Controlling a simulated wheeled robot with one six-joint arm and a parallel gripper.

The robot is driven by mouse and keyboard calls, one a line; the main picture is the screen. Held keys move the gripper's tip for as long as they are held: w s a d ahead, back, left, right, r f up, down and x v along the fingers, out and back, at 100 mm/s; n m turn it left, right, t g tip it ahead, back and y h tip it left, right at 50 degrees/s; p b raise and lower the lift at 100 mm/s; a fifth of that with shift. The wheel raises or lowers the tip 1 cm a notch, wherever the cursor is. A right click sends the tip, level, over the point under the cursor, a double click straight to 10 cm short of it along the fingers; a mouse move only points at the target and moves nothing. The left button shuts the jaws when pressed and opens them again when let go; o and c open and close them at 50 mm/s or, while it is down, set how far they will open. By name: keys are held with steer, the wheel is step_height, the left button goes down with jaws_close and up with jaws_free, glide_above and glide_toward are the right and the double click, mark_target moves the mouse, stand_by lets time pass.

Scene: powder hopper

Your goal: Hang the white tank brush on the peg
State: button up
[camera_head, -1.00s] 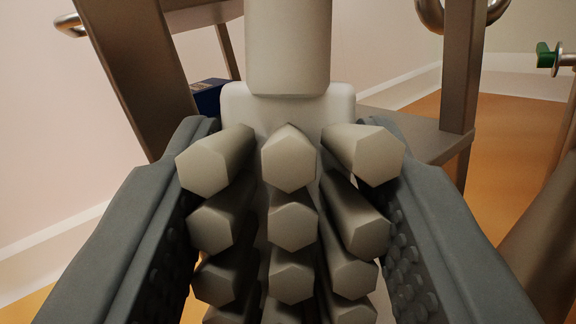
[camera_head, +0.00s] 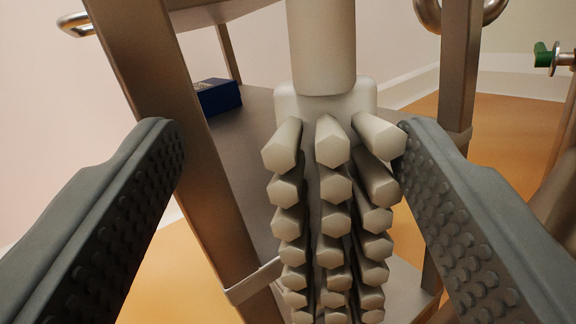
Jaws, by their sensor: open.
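The white tank brush (camera_head: 325,95) hangs or stands upright in the middle of the view, with a thick round handle running out of the top and several rows of stubby bristles pointing toward me. My gripper (camera_head: 290,150) is open, with its dark studded fingers wide apart on either side of the brush. The left finger is clear of the brush. The right finger is close beside the bristles at the upper right; I cannot tell if it touches. No peg can be made out; the top of the handle is cut off by the frame.
A brown metal frame with posts (camera_head: 160,110) and a shelf (camera_head: 245,130) stands behind the brush. A dark blue box (camera_head: 217,97) lies on the shelf. A green-handled valve (camera_head: 546,55) is at the far right. Orange floor (camera_head: 505,140) shows beyond.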

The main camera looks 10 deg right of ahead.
steer(key=v, duration=1.7)
